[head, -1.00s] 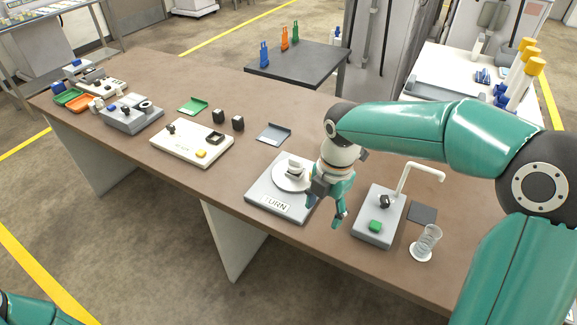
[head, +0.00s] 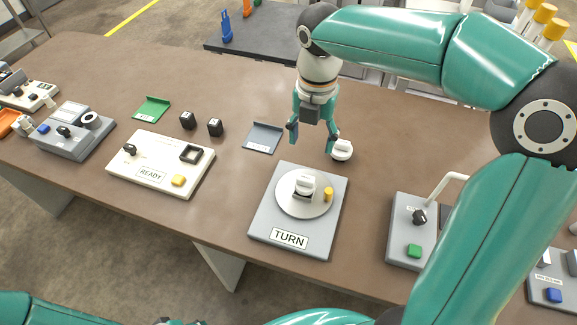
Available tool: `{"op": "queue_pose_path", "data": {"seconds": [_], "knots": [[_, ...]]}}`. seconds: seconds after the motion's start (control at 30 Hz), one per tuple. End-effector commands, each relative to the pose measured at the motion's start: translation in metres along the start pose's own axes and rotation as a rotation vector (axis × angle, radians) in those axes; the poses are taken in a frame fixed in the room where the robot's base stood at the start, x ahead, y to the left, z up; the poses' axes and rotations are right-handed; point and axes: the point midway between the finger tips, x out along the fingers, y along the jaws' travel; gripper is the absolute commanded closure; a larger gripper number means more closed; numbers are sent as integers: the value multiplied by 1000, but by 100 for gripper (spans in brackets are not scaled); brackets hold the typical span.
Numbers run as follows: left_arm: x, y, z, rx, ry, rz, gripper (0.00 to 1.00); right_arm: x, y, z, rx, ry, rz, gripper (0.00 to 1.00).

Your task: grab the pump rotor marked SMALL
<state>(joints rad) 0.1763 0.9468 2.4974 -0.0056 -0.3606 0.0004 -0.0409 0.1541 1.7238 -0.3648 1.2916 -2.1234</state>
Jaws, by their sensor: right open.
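A grey turntable unit (head: 262,222) labelled TURN stands on the brown table with a pale round disc (head: 318,206). A white-topped piece (head: 304,187) and a small yellow peg (head: 328,194) are on the disc. A second white rounded piece (head: 343,150) is on the table behind the unit. Both white pieces look like rotors, but no SMALL marking is readable on either. My right gripper (head: 313,143) is open and points down behind the turntable. Its right finger is beside the second white piece, overlapping it in the picture; contact is unclear. My left gripper does not show.
A grey unit with a green button (head: 402,236) stands right of the turntable.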

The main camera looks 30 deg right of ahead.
Motion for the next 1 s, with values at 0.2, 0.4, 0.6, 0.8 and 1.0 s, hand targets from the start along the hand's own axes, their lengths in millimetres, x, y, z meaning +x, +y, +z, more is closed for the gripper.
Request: {"op": "queue_pose_path", "data": {"seconds": [0.2,0.4,0.6,0.8,1.0], "knots": [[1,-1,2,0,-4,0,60,26,7,0,-13,4,-6,35],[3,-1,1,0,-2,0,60,71,10,2,-13,8,-9,35],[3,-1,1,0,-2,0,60,106,9,2,-12,6,-7,35],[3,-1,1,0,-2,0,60,119,9,3,-10,4,-5,35],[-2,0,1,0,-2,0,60,139,9,6,-8,8,-8,35]]}}
